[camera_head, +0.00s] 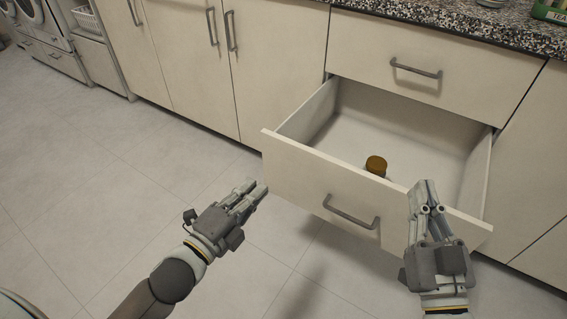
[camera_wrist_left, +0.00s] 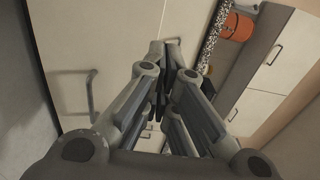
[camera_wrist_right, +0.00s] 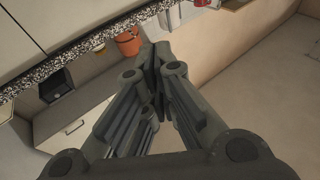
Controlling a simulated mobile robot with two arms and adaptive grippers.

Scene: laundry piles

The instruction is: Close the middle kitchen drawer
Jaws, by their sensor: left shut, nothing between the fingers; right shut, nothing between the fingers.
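The middle kitchen drawer (camera_head: 300,180) stands pulled well out below a shut top drawer (camera_head: 415,60). Its front has a grey bar handle (camera_head: 350,213). A small jar with a brown lid (camera_head: 376,165) is inside, near the front. My left gripper (camera_head: 258,187) is shut and empty, just left of the drawer front's left end. My right gripper (camera_head: 424,187) is shut and empty at the right part of the drawer front, its fingertips near the top edge; I cannot tell if they touch. The left wrist view shows the left fingers (camera_wrist_left: 168,55) together; the right wrist view shows the right fingers (camera_wrist_right: 158,58) together.
A speckled countertop (camera_head: 450,32) runs above the drawers. Tall cabinet doors (camera_head: 270,70) stand shut to the left. A washing machine (camera_head: 35,15) and a white basket (camera_head: 88,20) are at the far left. The tiled floor (camera_head: 110,180) is clear.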

